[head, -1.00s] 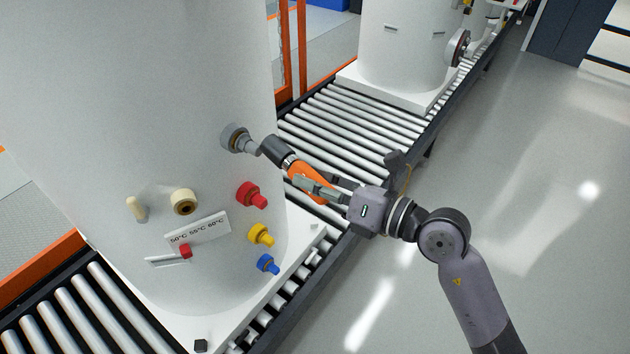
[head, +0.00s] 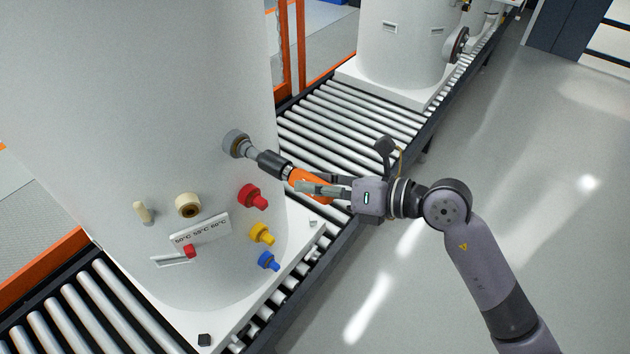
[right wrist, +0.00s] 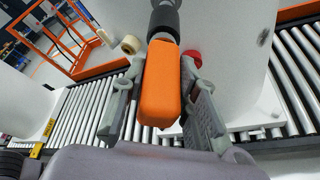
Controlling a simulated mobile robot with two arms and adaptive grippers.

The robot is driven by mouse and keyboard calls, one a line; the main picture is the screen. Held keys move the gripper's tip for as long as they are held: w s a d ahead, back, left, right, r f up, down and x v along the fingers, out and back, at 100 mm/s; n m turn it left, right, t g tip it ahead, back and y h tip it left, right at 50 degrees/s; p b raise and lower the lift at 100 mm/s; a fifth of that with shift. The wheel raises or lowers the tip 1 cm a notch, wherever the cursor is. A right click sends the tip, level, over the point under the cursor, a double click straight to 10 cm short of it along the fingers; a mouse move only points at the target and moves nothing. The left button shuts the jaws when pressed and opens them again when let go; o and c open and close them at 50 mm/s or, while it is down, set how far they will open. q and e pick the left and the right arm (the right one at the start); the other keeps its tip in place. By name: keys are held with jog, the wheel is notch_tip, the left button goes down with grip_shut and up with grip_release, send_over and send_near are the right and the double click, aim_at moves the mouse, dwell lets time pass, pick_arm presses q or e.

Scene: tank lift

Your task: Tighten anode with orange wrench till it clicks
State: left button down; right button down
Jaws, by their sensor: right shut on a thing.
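The white tank (head: 130,90) stands on the roller conveyor. The anode fitting, a grey round port (head: 236,144), is on its side, above the red cap. The orange wrench (head: 308,184) has a dark front part (head: 272,164) whose tip reaches the port; I cannot tell how far it is seated. My right gripper (head: 318,188) is shut on the wrench's orange body. The right wrist view shows the orange body (right wrist: 161,85) between both fingers, its dark front pointing to the tank. My left gripper is not in view.
Below the port are red (head: 252,196), yellow (head: 262,234) and blue (head: 268,262) fittings, a cream ring (head: 188,205), a cream peg (head: 144,212) and a temperature label (head: 202,236). Another tank (head: 405,45) stands farther along the conveyor (head: 345,120). The floor at right is clear.

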aim_at(297, 178)
jog(key=shift+a+r, duration=0.1)
jog(key=shift+w+a, duration=0.65)
jog(key=shift+a, duration=0.2)
jog(key=shift+w+a, duration=0.6)
jog(key=shift+a, duration=0.25)
jog(key=m, duration=0.1)
jog(key=m+y, duration=0.1)
jog(key=m, duration=0.1)
jog(key=m+g+y, duration=0.1)
jog(key=m, duration=0.1)
jog(key=shift+f, duration=0.25)
jog(key=m+y, duration=0.1)
jog(key=m, duration=0.2)
jog(key=shift+w+f+m+y, duration=0.1)
jog(key=shift+m+y, duration=0.3)
jog(key=m+y, duration=0.1)
jog(key=m, duration=0.2)
jog(key=m+t, duration=0.1)
jog(key=m, duration=0.3)
jog(key=shift+f+t+y, duration=0.1)
jog(key=shift+t+y, duration=0.2)
jog(key=shift+y, duration=0.1)
jog(key=m, duration=0.2)
jog(key=m+t, duration=0.1)
jog(key=m, duration=0.2)
jog(key=shift+t+y, duration=0.3)
jog(key=shift+d, duration=0.1)
